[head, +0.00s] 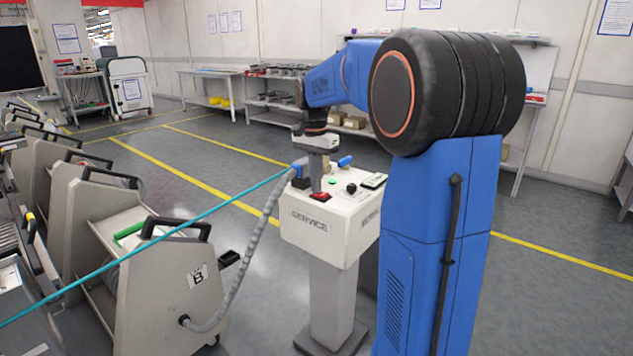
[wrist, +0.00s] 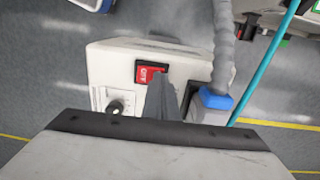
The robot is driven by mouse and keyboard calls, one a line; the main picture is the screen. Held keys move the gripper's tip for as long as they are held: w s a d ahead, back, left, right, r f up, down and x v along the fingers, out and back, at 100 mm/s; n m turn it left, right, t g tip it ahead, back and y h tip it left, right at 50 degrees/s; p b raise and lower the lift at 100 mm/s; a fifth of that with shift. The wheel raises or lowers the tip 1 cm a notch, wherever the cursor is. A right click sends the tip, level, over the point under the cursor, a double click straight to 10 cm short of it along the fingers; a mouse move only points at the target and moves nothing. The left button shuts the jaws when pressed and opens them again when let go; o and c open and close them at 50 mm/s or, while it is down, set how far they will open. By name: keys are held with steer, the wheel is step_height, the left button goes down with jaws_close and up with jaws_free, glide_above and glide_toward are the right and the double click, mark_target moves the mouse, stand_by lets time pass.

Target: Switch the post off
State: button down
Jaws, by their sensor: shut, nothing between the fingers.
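The white post (head: 328,225) stands upright, marked SERVICE on its front. Its top panel carries a red switch (head: 320,197), a small green light (head: 332,182), a black knob (head: 351,188) and a dark-faced item at the right. In the wrist view the red switch (wrist: 151,72) shows the word OFF. My gripper (head: 316,190) is shut and empty, pointing down at the panel just behind the switch. In the wrist view its fingers (wrist: 159,82) overlap the switch's edge; I cannot tell whether they touch it.
A grey hose (head: 262,235) runs from trolley B (head: 170,275) to a blue-ended plug (wrist: 214,100) at the post, close beside my gripper. A teal line (head: 170,235) crosses in front of the trolleys. Shelves stand behind; the floor at the back left is open.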

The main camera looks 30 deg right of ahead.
steer(key=shift+s, duration=0.2)
steer(key=shift+s+d+r, duration=0.25)
steer(key=shift+s, duration=0.25)
stand_by(0.4)
step_height(320, 180, up, 14)
steer(key=w, duration=0.2)
steer(key=shift+w+a, duration=0.25)
steer(key=shift+a, duration=0.2)
steer(key=shift+f, duration=0.1)
